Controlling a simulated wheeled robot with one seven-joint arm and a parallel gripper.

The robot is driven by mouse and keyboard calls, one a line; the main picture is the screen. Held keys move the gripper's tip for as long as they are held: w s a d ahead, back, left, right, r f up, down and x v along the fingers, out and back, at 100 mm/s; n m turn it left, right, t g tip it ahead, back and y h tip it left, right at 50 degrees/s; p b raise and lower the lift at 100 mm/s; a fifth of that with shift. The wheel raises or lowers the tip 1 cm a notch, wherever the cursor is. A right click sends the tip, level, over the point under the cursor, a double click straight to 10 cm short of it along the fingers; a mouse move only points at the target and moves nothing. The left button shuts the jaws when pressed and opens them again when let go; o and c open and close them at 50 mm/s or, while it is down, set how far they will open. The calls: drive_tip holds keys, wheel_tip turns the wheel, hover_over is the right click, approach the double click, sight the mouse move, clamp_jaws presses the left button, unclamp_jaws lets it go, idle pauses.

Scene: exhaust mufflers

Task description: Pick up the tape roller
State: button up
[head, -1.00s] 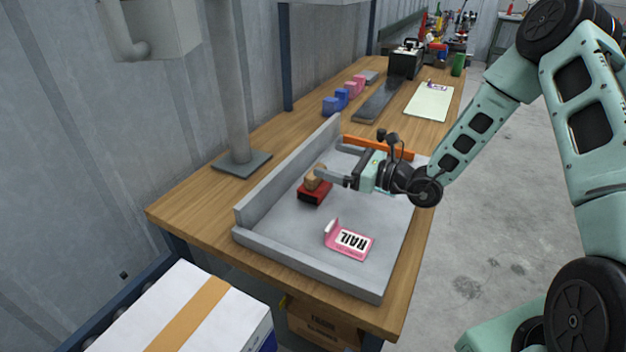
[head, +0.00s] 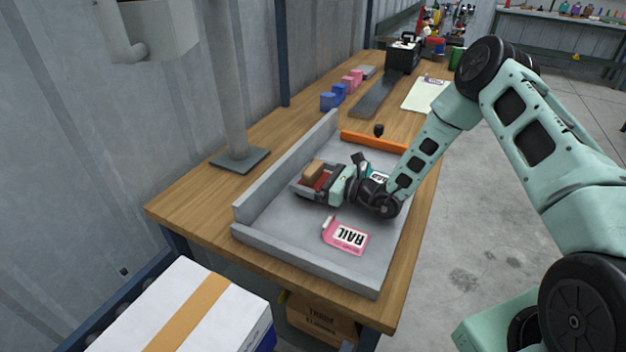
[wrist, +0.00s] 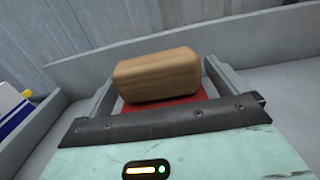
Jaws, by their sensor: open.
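The likely tape roller, a red base with a tan wooden block on top (head: 314,171), sits in the grey tray (head: 300,261) on the workbench. In the wrist view its wooden block (wrist: 157,76) stands upright between my fingers, with part of the red base (wrist: 165,104) showing below. My gripper (head: 304,178) is open and low in the tray, reaching in from the right. One finger is on each side of the red base. I cannot tell whether either finger touches it. The lower part of the base is hidden by my gripper.
Raised grey walls edge the tray, the left one tallest (head: 285,168). A grey post (head: 232,90) stands left. Blue and pink blocks are farther back.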

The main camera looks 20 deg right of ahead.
drive_tip(key=shift+w+a, duration=0.4)
drive_tip(key=shift+w, duration=0.05)
drive_tip(key=c, duration=1)
drive_tip(key=shift+c, duration=0.2)
drive_tip(key=shift+r, duration=0.15)
